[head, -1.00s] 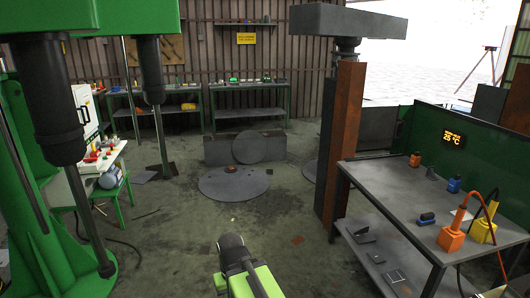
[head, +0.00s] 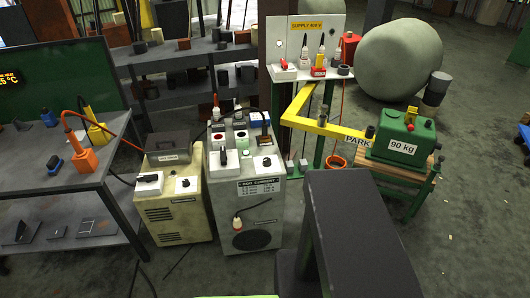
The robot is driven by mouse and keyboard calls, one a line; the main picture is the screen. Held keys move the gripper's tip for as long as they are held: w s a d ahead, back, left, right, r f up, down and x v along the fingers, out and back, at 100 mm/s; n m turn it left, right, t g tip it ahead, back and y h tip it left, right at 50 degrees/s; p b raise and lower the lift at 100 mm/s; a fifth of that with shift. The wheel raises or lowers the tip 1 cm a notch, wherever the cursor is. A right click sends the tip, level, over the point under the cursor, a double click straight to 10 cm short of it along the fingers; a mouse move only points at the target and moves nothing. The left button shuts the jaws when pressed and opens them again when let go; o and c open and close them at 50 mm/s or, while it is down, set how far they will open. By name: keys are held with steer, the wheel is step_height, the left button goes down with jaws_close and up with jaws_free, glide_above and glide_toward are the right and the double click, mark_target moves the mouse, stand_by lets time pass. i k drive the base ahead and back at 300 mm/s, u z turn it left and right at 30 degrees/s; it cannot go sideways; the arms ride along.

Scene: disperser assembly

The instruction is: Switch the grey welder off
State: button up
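The grey welder (head: 258,212) stands on the floor near the middle of the head view, with a label plate and dark round vent on its front. On its top front edge are a white box with a dark part (head: 224,160) and a white box with a black knob (head: 266,164). I cannot tell the switch position. A cream welder (head: 180,218) stands close on its left, with similar white boxes. My dark arm link (head: 352,235) fills the lower right middle, in front and to the right of the grey welder. My gripper's fingers are not visible.
A dark workbench (head: 60,175) with orange and yellow plugs stands at left. A yellow PARK arm (head: 325,125) reaches over to a green 90 kg block (head: 402,140) at right. A supply stand (head: 305,72) is behind. Open floor lies at lower right.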

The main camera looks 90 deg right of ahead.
mark_target(223, 158)
steer(key=z, duration=2.75)
steer(key=i, duration=0.95)
steer(key=u, duration=0.05)
